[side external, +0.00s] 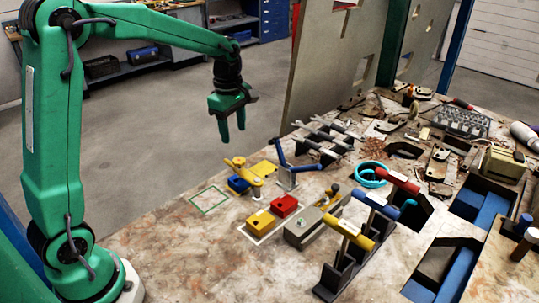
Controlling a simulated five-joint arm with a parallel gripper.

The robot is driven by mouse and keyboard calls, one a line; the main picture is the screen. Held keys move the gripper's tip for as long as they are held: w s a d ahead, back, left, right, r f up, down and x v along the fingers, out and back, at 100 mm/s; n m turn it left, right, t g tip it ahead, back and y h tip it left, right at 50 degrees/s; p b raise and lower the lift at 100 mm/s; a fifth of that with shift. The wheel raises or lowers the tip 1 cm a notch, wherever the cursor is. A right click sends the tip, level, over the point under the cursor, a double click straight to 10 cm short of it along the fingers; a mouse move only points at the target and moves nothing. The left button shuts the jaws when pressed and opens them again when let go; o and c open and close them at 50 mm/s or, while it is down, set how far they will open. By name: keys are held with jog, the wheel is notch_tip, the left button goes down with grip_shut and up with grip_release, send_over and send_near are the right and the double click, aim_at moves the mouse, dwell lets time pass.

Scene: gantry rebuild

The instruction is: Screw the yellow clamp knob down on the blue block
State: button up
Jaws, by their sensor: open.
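The blue block (238,185) sits on the worktop left of centre, partly hidden by a yellow clamp. The yellow clamp knob (239,161) is at the top of this clamp, above the block. I cannot tell whether the clamp touches the block. My gripper (232,134) hangs above and slightly left of the knob in the picture. Its green fingers point down, apart and empty, clear of the knob.
A blue-handled lever (281,152) stands right of the clamp. A red block (284,205) and yellow block (261,221) lie in front. A green-outlined square (209,200) is bare. A dark rack (343,267) holds handled tools; the right side is cluttered.

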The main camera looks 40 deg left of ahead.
aim_at(239, 160)
jog(key=shift+w+a+f+n+g, duration=0.15)
jog(key=shift+w+a+f+n, duration=0.15)
jog(key=shift+w+f+n, duration=0.25)
jog(key=shift+w+a+f+n+g, duration=0.15)
jog(key=shift+w+a+f+n, duration=0.15)
jog(key=shift+w+f+n, duration=0.25)
jog(key=shift+s+f, duration=0.1)
jog(key=shift+f, duration=0.05)
jog(key=shift+f, duration=0.1)
jog(key=shift+f, duration=3.75)
jog(key=c, duration=0.8)
